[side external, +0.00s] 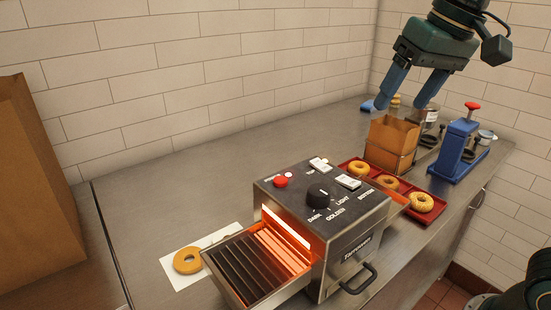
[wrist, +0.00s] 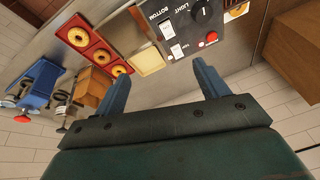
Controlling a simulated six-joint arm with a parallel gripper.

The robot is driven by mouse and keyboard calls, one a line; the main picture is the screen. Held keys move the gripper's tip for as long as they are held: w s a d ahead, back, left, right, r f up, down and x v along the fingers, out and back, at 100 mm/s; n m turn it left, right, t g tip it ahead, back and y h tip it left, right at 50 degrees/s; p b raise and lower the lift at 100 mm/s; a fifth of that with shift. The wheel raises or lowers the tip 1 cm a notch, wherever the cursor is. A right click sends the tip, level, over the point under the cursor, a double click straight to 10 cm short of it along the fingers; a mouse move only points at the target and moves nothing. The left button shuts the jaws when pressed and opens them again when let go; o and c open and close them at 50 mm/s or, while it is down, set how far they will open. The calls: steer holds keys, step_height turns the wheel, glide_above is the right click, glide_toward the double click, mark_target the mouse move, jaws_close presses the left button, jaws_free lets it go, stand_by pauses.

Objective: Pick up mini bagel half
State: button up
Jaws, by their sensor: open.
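Several bagels lie in a red tray (side external: 372,165) behind and right of the toaster: one plain bagel (side external: 387,182), one at the back (side external: 359,167) and one with a pale, rough topping (side external: 421,202). Another plain bagel (side external: 187,260) lies on white paper at the toaster's front left. I cannot tell which of these are halves. My gripper (side external: 405,105) is open and empty, high above the counter over the brown bag holder. In the wrist view, the fingers of my gripper (wrist: 165,90) are spread apart, with the tray (wrist: 87,28) beyond them.
A lit conveyor toaster (side external: 335,235) stands mid-counter with its slatted feed (side external: 250,268) glowing. A brown paper bag (side external: 392,140) in a holder and a blue press (side external: 455,150) stand at the back right. A large brown box (side external: 35,190) is at left. The counter's back left is clear.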

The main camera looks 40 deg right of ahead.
steer(key=w+a+r+m+g, duration=0.1)
steer(key=w+a+r+m, duration=0.1)
steer(key=w+a, duration=0.35)
steer(key=m+g, duration=0.3)
steer(key=m, duration=0.2)
glide_above(227, 233)
steer(key=s, duration=0.2)
step_height(227, 233, down, 10)
steer(key=r, duration=0.1)
step_height(227, 233, down, 11)
steer(key=shift+w+a+h, duration=0.2)
steer(key=shift+a+h, duration=0.1)
steer(key=shift+a, duration=0.05)
steer(key=shift+f, duration=5.25)
steer(key=shift+f, duration=2.5)
